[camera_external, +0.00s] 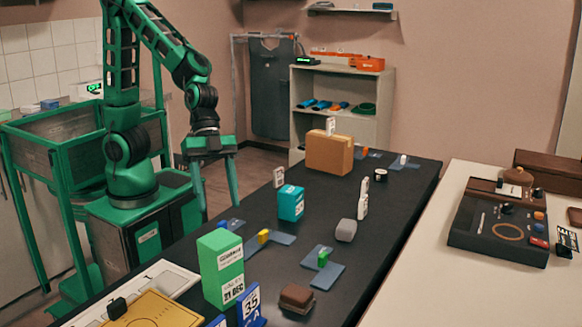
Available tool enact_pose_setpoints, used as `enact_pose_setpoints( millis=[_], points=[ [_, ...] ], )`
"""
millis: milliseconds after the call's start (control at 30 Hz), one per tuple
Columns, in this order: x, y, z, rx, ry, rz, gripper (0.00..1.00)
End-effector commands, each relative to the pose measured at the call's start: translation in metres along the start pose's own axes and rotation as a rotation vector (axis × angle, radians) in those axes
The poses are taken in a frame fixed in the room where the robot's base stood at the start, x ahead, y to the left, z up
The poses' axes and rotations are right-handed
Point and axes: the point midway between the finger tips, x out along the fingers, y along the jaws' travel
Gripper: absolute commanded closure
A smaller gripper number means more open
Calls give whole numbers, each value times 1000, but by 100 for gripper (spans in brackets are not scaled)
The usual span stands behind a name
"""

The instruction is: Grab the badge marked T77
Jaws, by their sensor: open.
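No badge can be read as T77 in this view. Several small white upright tags stand on the dark table (395,215), too small to read: one (278,177) near the teal box, one (363,206) with another (365,186) right of the middle, and one (331,125) at the tan box. A larger blue-and-white card (249,303) at the front reads 35. My gripper (216,190) hangs pointing down beyond the table's left edge. Its two fingers are spread with nothing between them.
A green box (222,268) marked 21 DEC, a teal box (291,203), a tan box (329,152), a grey block (346,230) and a brown block (296,298) stand on the table. A pale counter (440,290) with a dark device (500,225) is at right.

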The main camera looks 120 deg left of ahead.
Motion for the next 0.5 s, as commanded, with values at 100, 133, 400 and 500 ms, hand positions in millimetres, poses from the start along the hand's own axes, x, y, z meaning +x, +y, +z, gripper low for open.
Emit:
enact_pose_setpoints(
  millis=[100, 133, 400, 500],
  points=[
    [20, -67, -23, -50, 127, -43, 42],
    [24, -84, -28, -61, 160, -57, 42],
    [35, -252, -36, -164, 439, -253, 42],
    [31, -307, -24, -199, 517, -339, 42]
  ],
)
